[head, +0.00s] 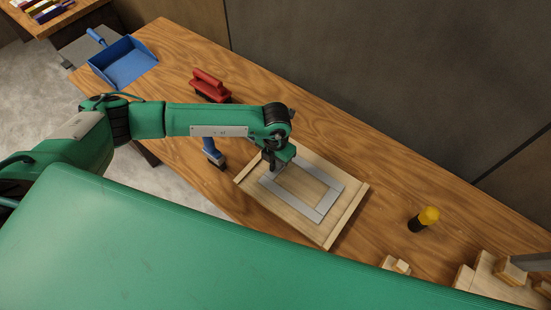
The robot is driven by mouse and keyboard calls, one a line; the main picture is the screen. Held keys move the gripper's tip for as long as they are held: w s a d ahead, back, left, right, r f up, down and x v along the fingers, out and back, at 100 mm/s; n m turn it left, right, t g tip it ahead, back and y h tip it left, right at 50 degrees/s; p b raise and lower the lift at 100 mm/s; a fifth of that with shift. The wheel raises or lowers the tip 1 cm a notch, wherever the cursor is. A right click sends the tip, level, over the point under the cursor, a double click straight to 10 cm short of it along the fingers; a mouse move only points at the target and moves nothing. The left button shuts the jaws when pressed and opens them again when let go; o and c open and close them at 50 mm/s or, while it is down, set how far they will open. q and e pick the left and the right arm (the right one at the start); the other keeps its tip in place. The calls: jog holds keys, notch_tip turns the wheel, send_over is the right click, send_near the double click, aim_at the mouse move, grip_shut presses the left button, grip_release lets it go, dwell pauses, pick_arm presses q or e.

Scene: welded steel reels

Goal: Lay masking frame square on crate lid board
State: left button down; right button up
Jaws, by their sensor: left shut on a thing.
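The crate lid board (251,191) is a pale wooden panel with raised battens at its two ends, lying on the workbench. The masking frame (309,168) is a flat grey rectangular frame over the middle of the board, with bare wood showing through its opening. Its sides look roughly in line with the board's edges. Whether it touches the board or hangs just above it, I cannot tell. My left gripper (274,166) points down at the frame's left corner and is shut on it; the wrist hides that corner. My right gripper is not in view.
A blue-handled tool (213,153) is beside the board. A yellow-and-black object (424,219) and wooden blocks (490,279) are to the right. Bench behind the board is clear.

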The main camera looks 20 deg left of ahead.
pick_arm(q)
jog(key=shift+f, duration=0.2)
jog(key=c, duration=1.5)
grip_release()
jog(key=shift+r, duration=0.1)
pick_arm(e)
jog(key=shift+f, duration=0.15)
